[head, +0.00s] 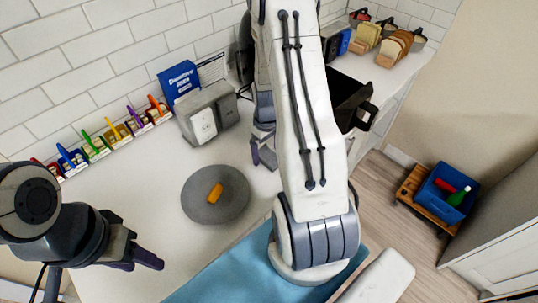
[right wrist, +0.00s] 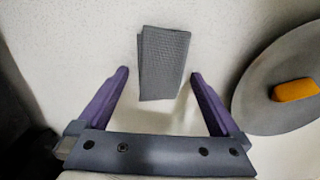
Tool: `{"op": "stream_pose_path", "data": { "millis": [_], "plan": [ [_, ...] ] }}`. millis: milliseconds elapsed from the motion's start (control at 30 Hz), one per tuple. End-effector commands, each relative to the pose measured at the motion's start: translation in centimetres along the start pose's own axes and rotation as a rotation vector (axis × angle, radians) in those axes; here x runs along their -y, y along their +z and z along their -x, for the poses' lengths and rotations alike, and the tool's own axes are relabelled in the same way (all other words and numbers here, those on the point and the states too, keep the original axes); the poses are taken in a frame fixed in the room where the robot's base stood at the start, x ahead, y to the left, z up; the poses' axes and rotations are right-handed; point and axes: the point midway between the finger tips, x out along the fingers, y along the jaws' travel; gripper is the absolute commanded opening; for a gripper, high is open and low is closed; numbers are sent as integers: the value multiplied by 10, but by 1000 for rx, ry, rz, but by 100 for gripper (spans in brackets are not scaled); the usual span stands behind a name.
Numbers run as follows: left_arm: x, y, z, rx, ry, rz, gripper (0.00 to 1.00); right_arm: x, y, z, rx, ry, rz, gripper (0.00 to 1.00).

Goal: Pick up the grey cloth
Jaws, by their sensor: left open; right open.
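The grey cloth (right wrist: 164,62) lies folded on the white counter in the right wrist view, a textured upright rectangle. My right gripper (right wrist: 158,75) is open, its two purple fingers apart with the lower part of the cloth between them in the picture. I cannot tell the height of the fingers above the counter. In the head view my right gripper (head: 263,157) points down beside my white arm, and the cloth is not visible there. My left gripper (head: 144,262) is open and empty at the lower left, over the counter.
A round grey plate (head: 207,206) with an orange item (head: 215,193) is near the right gripper. A grey box (head: 207,110) and a blue box (head: 179,80) stand by the wall. A blue mat (head: 215,281) lies in front.

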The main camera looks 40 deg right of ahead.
Motion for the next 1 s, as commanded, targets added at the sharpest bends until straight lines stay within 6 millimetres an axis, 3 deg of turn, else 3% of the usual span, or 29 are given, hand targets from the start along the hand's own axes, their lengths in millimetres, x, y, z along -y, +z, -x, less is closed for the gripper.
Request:
{"op": "stream_pose_path", "data": {
  "millis": [267,467,500,800,1000],
  "plan": [
    [0,0,0,0,0,0,50,0,0,-4,-1,1,0,100],
    [0,0,0,0,0,0,50,0,0,-3,-1,1,0,24],
    [0,0,0,0,0,0,50,0,0,-3,-1,1,0,20],
    [0,0,-1,0,0,0,50,-1,0,-1,-2,1,0,20],
    [0,0,-6,0,0,0,50,-1,-1,14,-4,3,0,20]
  ]
}}
